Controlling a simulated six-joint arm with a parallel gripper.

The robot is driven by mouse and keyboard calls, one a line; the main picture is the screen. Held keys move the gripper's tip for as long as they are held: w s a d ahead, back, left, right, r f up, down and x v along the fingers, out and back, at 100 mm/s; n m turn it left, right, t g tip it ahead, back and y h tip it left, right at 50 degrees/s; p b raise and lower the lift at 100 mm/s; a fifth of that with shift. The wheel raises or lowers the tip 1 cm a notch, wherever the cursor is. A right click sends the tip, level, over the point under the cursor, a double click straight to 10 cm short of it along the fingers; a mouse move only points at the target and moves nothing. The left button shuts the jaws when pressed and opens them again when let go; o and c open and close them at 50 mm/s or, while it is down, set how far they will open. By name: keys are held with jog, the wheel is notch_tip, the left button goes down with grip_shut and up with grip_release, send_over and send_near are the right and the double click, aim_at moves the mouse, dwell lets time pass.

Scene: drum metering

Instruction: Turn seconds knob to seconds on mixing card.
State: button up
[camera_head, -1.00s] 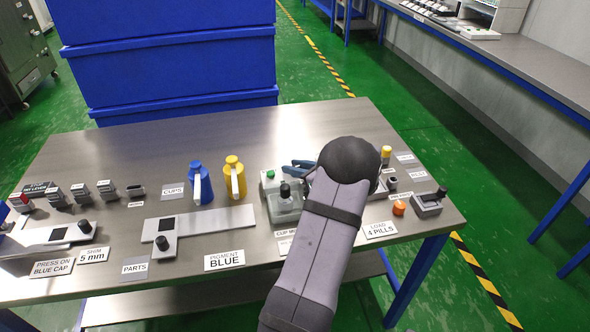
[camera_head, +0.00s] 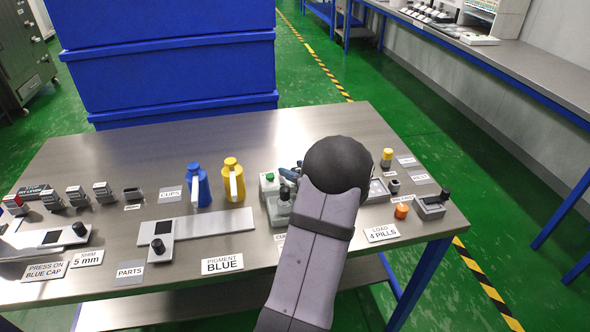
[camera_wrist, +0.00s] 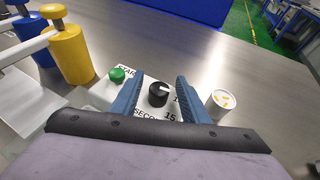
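In the wrist view the seconds knob (camera_wrist: 158,95) is black and round with a white mark that points to the right. It sits on a pale panel with a partly hidden SECONDS label (camera_wrist: 150,113) and a 15 marking. My gripper (camera_wrist: 158,92) is open, with one blue finger on each side of the knob and a small visible gap to each. A green START button (camera_wrist: 117,74) is just left of the left finger. In the head view my forearm hides most of the gripper; only a blue fingertip shows. I cannot make out a mixing card.
A yellow jug (camera_wrist: 71,52) and a blue jug (camera_head: 198,187) stand to the left. Further right are an orange knob (camera_head: 401,211) and a LOAD 4 PILLS card (camera_head: 382,233). The table behind is clear.

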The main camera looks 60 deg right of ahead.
jog(key=shift+b+v, duration=0.5)
jog(key=shift+v, duration=3.2)
jog(key=shift+r, duration=0.1)
